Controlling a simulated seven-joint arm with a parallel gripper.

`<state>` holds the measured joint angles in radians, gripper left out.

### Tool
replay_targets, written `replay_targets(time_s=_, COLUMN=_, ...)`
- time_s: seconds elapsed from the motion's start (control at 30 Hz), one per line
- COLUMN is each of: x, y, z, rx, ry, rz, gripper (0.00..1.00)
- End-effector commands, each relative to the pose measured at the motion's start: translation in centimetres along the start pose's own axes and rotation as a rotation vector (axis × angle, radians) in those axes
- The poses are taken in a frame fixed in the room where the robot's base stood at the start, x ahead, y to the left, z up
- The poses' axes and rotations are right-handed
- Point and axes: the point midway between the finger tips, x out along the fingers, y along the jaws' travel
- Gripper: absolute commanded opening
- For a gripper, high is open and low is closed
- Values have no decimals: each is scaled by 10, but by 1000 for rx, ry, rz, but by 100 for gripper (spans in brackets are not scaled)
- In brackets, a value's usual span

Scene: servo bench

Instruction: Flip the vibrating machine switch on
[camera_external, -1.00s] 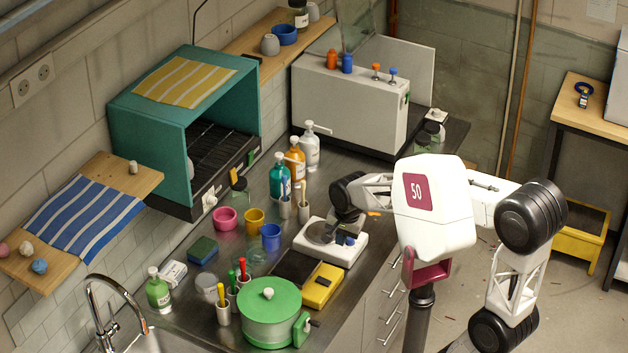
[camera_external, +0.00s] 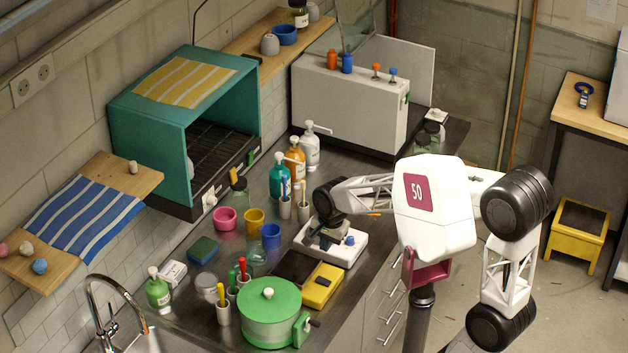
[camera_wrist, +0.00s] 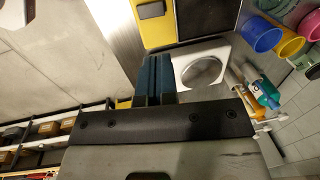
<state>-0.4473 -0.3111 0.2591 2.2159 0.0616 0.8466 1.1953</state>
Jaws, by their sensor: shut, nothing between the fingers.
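The likely vibrating machine is a white low box (camera_external: 345,257) with a round grey plate and a blue knob (camera_external: 350,240) at its right end. It stands on the steel bench in the external view. In the wrist view its white top (camera_wrist: 222,57) and grey plate (camera_wrist: 203,70) show just right of the fingers. My gripper (camera_external: 322,240) is over the plate, left of the knob, with its fingers pointing down. In the wrist view the blue fingers (camera_wrist: 154,72) are together and empty. The knob does not show in the wrist view. I cannot tell whether the fingers touch the machine.
A yellow device (camera_external: 323,285) with a dark panel stands in front of the machine. A green pot (camera_external: 270,315) is nearer the camera. A blue cup (camera_external: 270,237), pen holders and several bottles are left of and behind it. A large grey box (camera_external: 350,105) stands at the back.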

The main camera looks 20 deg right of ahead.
Motion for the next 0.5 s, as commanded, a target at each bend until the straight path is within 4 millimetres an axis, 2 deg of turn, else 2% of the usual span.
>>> replay_targets(time_s=0.5, x=72, y=0, z=0, rx=0, ry=-1, rz=3, gripper=0)
